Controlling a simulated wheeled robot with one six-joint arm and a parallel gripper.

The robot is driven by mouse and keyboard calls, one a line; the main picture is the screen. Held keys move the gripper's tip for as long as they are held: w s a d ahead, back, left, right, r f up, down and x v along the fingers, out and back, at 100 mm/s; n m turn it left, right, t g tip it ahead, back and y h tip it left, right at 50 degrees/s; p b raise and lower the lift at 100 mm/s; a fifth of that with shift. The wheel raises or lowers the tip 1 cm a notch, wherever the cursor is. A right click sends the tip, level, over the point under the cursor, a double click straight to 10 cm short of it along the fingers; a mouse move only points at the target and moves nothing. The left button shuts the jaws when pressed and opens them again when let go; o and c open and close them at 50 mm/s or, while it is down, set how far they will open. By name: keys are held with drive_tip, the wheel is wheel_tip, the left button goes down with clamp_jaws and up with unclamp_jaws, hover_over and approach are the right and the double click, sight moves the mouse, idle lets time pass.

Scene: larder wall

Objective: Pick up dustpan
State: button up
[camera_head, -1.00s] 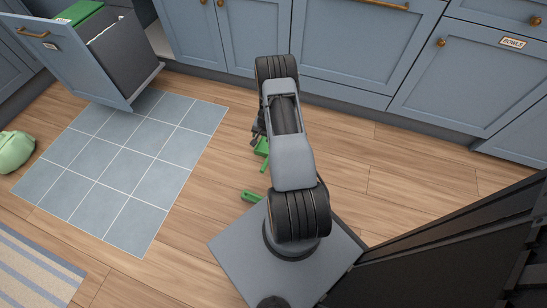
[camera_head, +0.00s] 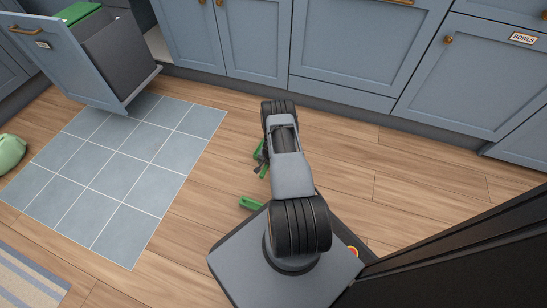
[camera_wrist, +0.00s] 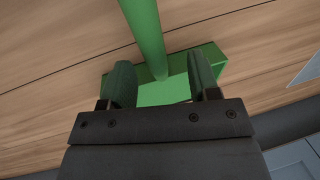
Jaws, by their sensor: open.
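The green dustpan (camera_head: 258,149) lies on the wooden floor, partly hidden by my arm in the head view. In the wrist view its pan (camera_wrist: 165,92) is below my gripper, and its round handle (camera_wrist: 143,30) runs up to the top edge. My gripper (camera_wrist: 162,80) is open, with one finger on each side of the line of the handle where it meets the pan. I cannot tell how far the fingertips are above it. Nothing is held.
A blue-grey tiled patch (camera_head: 120,175) is on the left. A pull-out bin (camera_head: 110,55) stands open at the back left. Blue cabinets (camera_head: 345,45) line the back, and a dark panel (camera_head: 470,240) stands at right.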

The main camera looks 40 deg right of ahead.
wheel_tip(320, 180, down, 5)
drive_tip(key=b, duration=0.3)
drive_tip(key=shift+a+r, duration=0.1)
drive_tip(key=shift+r, duration=0.1)
drive_tip(key=shift+w+f, duration=0.2)
drive_tip(key=shift+f, duration=0.2)
drive_tip(key=shift+r, duration=0.1)
clamp_jaws()
